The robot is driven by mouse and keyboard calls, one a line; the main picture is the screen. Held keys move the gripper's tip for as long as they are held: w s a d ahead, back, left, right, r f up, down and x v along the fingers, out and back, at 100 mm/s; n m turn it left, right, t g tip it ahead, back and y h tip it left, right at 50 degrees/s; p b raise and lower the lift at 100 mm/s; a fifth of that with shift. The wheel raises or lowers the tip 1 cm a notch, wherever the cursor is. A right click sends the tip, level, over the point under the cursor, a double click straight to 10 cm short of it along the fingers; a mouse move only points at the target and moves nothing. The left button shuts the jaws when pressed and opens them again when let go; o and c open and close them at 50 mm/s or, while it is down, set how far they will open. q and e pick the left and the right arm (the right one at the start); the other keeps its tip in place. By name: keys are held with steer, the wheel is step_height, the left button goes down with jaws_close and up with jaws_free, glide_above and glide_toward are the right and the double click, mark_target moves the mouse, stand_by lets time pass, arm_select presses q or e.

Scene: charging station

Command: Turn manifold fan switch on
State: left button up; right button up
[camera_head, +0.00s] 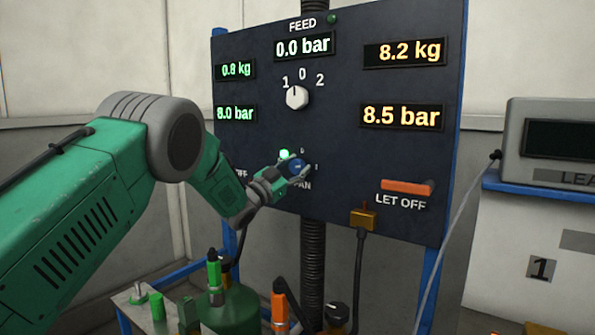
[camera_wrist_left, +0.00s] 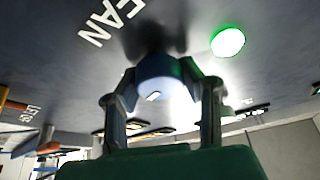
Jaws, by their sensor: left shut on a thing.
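The fan switch is a blue round knob (camera_head: 297,167) low on the dark panel, above the partly hidden FAN label. A green lamp (camera_head: 284,154) glows just up and left of it. My left gripper (camera_head: 291,172) is at the panel with its fingers shut around the knob. In the left wrist view the blue knob (camera_wrist_left: 158,78) sits between the two fingertips of the gripper (camera_wrist_left: 160,92), with a light mark on its face. The lit green lamp (camera_wrist_left: 228,42) is to the right there. My right gripper is not in view.
The panel (camera_head: 340,160) also carries a white FEED knob (camera_head: 297,97), several displays and an orange LET OFF handle (camera_head: 407,187). Below stand a green cylinder (camera_head: 232,310) and an orange-topped bottle (camera_head: 279,308). A cable hangs at the right.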

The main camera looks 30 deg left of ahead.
arm_select(q)
steer(key=shift+f+m+g+h, duration=0.3)
steer(key=shift+m+g+h, duration=0.1)
steer(key=shift+m, duration=0.7)
steer(key=shift+f+m+g+h, duration=0.3)
steer(key=shift+m+g, duration=0.1)
steer(key=shift+m, duration=1)
steer(key=o, duration=1)
steer(key=shift+o, duration=0.9)
steer(key=shift+w, duration=0.1)
steer(key=shift+a+r, duration=0.1)
steer(key=shift+a, duration=0.1)
steer(key=shift+s+a+r, duration=0.1)
steer(key=shift+s, duration=0.15)
steer(key=v, duration=1.1)
steer(key=shift+a+f, duration=0.2)
steer(key=shift+f, duration=0.1)
